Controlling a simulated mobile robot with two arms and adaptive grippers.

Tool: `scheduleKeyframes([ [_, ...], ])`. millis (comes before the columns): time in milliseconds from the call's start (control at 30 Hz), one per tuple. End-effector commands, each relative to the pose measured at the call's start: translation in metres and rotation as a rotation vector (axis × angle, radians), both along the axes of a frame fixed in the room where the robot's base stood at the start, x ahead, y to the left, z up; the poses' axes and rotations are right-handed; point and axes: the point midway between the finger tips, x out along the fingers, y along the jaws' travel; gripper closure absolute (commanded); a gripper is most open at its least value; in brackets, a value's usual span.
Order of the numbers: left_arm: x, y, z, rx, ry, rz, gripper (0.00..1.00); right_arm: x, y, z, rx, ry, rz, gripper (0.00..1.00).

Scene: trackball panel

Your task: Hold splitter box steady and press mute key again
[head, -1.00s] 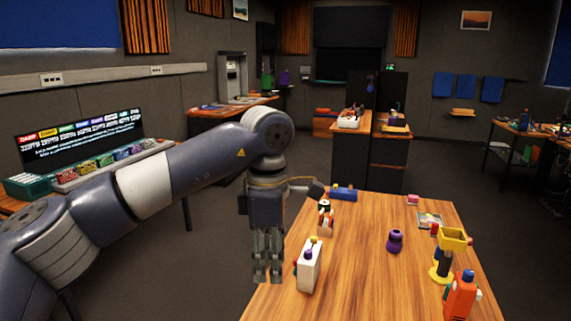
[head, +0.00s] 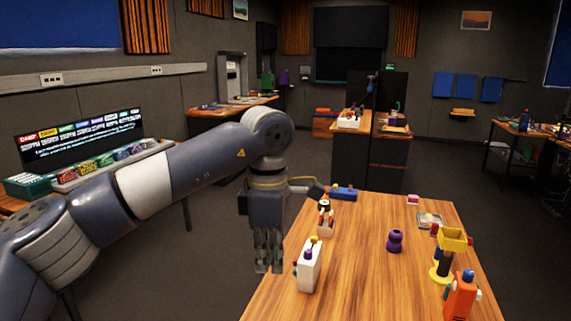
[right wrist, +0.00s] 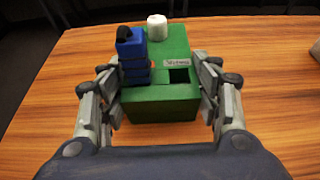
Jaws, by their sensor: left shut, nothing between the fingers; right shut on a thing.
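In the right wrist view, my right gripper (right wrist: 163,95) is shut on a green box (right wrist: 160,103), one finger on each side. The box has a blue stepped block with a black tip (right wrist: 132,55), a white round knob (right wrist: 157,27), a dark square opening and a small label I cannot read. I cannot tell which part is the mute key. The box is not seen in the head view. My left gripper (head: 268,265) points down, shut and empty, at the table's left edge. It is left of a white upright block (head: 308,266) and apart from the green box.
The wooden table (head: 365,285) also bears a purple figure (head: 395,241), a yellow-topped stand (head: 450,250), an orange figure (head: 460,296), a small white figure (head: 325,216) and a blue block (head: 343,193). The table's middle is mostly clear.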

Motion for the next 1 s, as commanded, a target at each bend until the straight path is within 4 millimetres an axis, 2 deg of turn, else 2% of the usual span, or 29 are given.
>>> scheduleKeyframes([
  [767, 0.000, 0.000, -0.002, -0.010, 0.007, 0.004, 1.00, 0.000, 0.000, -0.001, -0.001, 0.002, 0.001, 0.69],
  [867, 0.001, -0.003, -0.012, -0.059, 0.033, 0.025, 1.00, 0.000, 0.000, -0.001, -0.001, 0.002, 0.001, 0.69],
  [1000, 0.004, -0.010, -0.040, -0.207, 0.116, 0.103, 1.00, 0.000, 0.000, -0.001, -0.001, 0.002, 0.001, 0.69],
])
